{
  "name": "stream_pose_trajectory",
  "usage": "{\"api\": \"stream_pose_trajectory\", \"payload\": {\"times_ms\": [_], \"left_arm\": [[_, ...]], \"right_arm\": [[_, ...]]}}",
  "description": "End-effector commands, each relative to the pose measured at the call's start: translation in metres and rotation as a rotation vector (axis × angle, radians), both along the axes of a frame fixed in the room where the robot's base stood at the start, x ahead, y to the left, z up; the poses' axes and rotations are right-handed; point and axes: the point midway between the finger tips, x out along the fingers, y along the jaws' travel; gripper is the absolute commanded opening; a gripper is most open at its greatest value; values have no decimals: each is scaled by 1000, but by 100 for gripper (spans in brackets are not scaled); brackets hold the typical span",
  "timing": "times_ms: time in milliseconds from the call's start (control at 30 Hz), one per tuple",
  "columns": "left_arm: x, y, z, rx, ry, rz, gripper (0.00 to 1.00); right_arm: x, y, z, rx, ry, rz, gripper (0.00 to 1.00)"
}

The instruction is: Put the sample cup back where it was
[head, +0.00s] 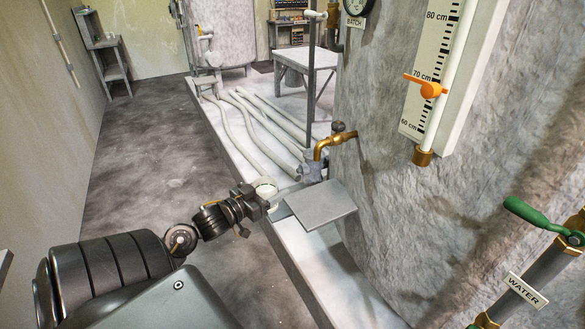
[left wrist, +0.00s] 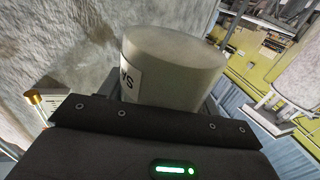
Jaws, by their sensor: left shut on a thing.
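I cannot tell whether the cup touches the plate. In the left wrist view the cup (left wrist: 180,62) fills the space beyond the gripper (left wrist: 155,112), with part of a white label showing dark letters. Its lower part is hidden by the gripper. My right gripper is not in view.
The large grey tank (head: 400,210) rises right of the plate, with a level gauge (head: 436,75) on it. A green-handled water valve (head: 540,222) is at the lower right. Pipes (head: 255,125) run along the raised ledge behind. The floor (head: 150,150) at left is clear.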

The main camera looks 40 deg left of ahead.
Motion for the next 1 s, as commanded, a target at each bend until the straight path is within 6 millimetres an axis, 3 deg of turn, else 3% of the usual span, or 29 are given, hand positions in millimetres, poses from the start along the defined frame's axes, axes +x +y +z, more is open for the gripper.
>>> {"api": "stream_pose_trajectory", "payload": {"times_ms": [100, 300, 833, 1000], "left_arm": [[-19, 5, -1, 1, 1, 0, 34], [-33, 10, 1, 1, -2, 0, 34], [-35, 13, -1, 0, -3, 13, 34], [-31, -18, -15, -4, -3, -19, 34]], "right_arm": [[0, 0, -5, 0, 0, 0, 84], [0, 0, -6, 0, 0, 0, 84], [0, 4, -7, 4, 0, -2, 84], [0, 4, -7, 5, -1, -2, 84]]}}
